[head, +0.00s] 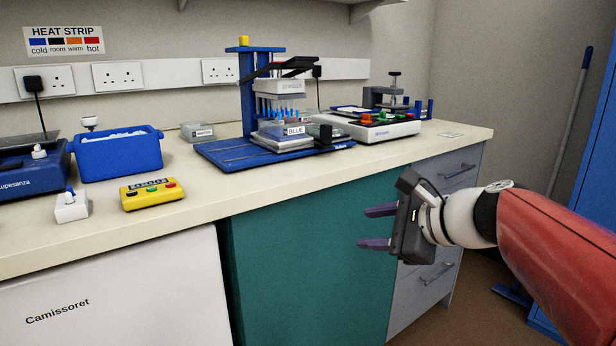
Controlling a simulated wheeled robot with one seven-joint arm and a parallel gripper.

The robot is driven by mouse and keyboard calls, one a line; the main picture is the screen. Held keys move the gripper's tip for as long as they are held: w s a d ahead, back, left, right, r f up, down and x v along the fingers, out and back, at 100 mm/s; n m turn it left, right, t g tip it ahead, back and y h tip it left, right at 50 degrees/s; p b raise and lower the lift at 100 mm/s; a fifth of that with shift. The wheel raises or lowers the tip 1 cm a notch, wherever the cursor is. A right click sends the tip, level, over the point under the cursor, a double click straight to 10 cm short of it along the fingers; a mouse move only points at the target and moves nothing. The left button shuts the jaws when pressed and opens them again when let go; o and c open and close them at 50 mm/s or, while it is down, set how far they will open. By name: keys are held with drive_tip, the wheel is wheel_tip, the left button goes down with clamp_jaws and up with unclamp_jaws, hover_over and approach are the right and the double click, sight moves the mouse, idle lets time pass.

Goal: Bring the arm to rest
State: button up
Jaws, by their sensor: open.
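My gripper (370,228) is in the right half of the head view, in front of the bench and below the level of its top. Its two dark fingers point left and are spread apart, with nothing between them. My red and white arm reaches in from the right edge. The gripper appears in front of the teal panel (300,250) and the grey drawers (462,165); how far it is from them I cannot tell.
The bench top (190,200) holds a blue pipetting stand (262,95), a white device with coloured knobs (375,127), a yellow timer (151,194) and a blue tub (118,155). A blue cabinet (590,200) stands at the right. Floor shows between bench and cabinet.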

drive_tip(key=s+d+f+n+g+h, duration=0.1)
drive_tip(key=s+f+n+h, duration=0.3)
drive_tip(key=s+f+n, duration=0.4)
drive_tip(key=s+d+f+n+g+h, duration=0.2)
drive_tip(key=s+d+f+n+h, duration=0.1)
drive_tip(key=s+f+n, duration=0.5)
drive_tip(key=s+n+h, duration=0.1)
drive_tip(key=s+n, duration=0.1)
drive_tip(key=s, duration=0.1)
drive_tip(key=shift+s+f+g+h, duration=0.15)
drive_tip(key=shift+f+g+h, duration=0.15)
